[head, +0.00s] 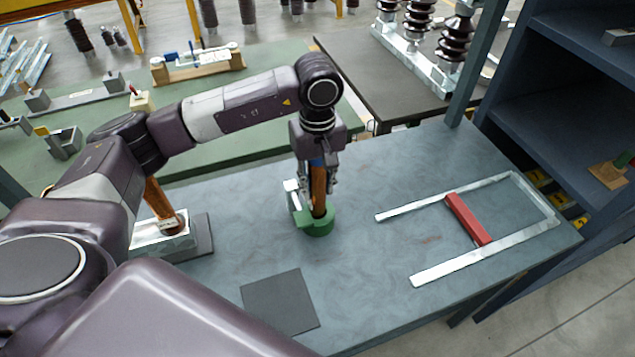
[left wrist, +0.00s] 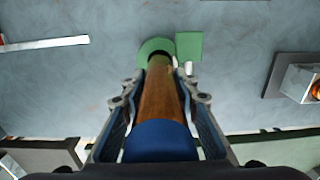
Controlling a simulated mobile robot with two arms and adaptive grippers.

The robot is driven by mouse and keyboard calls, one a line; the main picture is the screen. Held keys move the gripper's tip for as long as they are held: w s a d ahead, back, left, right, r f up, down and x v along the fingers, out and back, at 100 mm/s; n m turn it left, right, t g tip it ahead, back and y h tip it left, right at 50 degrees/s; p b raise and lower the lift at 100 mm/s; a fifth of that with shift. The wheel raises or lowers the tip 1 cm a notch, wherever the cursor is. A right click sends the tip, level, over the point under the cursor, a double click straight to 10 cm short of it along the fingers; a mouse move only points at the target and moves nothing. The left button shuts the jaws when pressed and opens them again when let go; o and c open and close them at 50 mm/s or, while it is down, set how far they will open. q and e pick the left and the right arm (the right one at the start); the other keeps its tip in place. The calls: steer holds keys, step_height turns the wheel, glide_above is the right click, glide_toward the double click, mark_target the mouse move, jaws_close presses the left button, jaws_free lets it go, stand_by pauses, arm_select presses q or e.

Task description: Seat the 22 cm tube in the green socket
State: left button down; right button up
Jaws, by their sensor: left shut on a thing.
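My left gripper (head: 319,180) is shut on a brown tube (head: 319,190) with a blue section, and points down over the table. In the left wrist view the blue part (left wrist: 160,140) sits between the fingers and the brown part (left wrist: 160,95) runs away to the green socket (left wrist: 152,46). The tube's lower end is at the ring of the green socket (head: 318,226); a dark bit of the opening shows beside it. I cannot tell how deep the end is. The tube looks nearly upright. My right gripper is not in view.
Another brown tube (head: 160,200) stands in a metal block (head: 165,242) at left, partly behind my arm. A dark square mat (head: 280,302) lies in front. A U-shaped metal frame (head: 447,271) with a red bar (head: 467,219) lies at right. Bare table surrounds the socket.

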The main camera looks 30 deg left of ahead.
arm_select(q)
steer(key=shift+f, duration=0.15)
steer(key=shift+w, duration=0.1)
steer(key=shift+f, duration=0.2)
steer(key=c, duration=1.5)
jaws_free()
steer(key=shift+r, duration=0.1)
